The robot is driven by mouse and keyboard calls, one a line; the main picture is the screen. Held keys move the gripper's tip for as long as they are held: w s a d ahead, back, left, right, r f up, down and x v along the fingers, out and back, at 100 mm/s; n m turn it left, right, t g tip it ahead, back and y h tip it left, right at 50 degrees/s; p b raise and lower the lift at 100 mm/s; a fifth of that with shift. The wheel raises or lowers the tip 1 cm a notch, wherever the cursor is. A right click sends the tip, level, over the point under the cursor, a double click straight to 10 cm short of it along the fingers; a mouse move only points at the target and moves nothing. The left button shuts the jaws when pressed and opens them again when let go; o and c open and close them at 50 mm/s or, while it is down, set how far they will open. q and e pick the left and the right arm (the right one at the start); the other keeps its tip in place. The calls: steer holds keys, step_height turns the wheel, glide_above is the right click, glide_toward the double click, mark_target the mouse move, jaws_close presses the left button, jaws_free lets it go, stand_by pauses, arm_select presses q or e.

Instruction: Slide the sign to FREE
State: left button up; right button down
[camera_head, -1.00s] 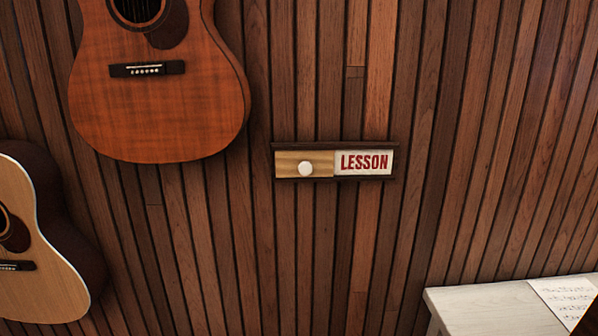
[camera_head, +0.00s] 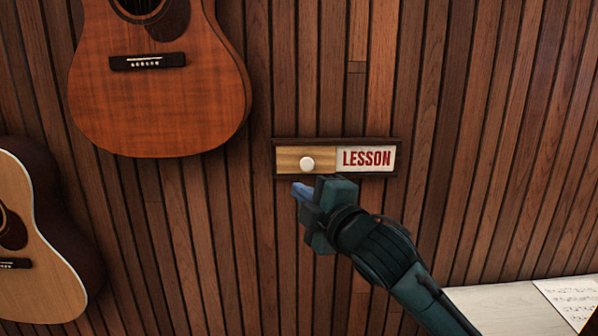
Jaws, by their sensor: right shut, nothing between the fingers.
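The sign (camera_head: 287,156) is a dark-framed strip on the slatted wood wall. Its light wooden slider covers the left half and carries a round white knob (camera_head: 307,164). The right half shows a white panel with LESSON (camera_head: 367,158) in red letters. No FREE word shows. My right gripper (camera_head: 301,191) is shut and empty, with its bluish fingertips just below the knob in the picture. I cannot tell whether the tips touch the sign frame. My right arm comes in from the lower right. My left gripper is not in view.
A reddish-brown guitar (camera_head: 160,100) hangs at the upper left, and a pale guitar (camera_head: 35,245) at the lower left. A white bench or table (camera_head: 495,310) with sheet music (camera_head: 573,298) stands at the lower right. The wall around the sign is otherwise bare.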

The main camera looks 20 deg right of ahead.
mark_target(300, 168)
steer(key=shift+d+r, duration=0.15)
steer(key=shift+r, duration=0.7)
steer(key=w+p, duration=0.1)
steer(key=w, duration=0.2)
steer(key=w+d, duration=0.1)
steer(key=w, duration=0.2)
steer(key=w+p, duration=0.1)
steer(key=w, duration=0.2)
steer(key=shift+w+d+p, duration=0.15)
steer(key=shift+d+p, duration=0.05)
steer(key=shift+p, duration=0.1)
steer(key=shift+d+f, duration=0.1)
steer(key=shift+d, duration=0.15)
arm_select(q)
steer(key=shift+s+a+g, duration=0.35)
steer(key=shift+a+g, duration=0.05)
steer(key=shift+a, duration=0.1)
arm_select(e)
steer(key=shift+d, duration=0.1)
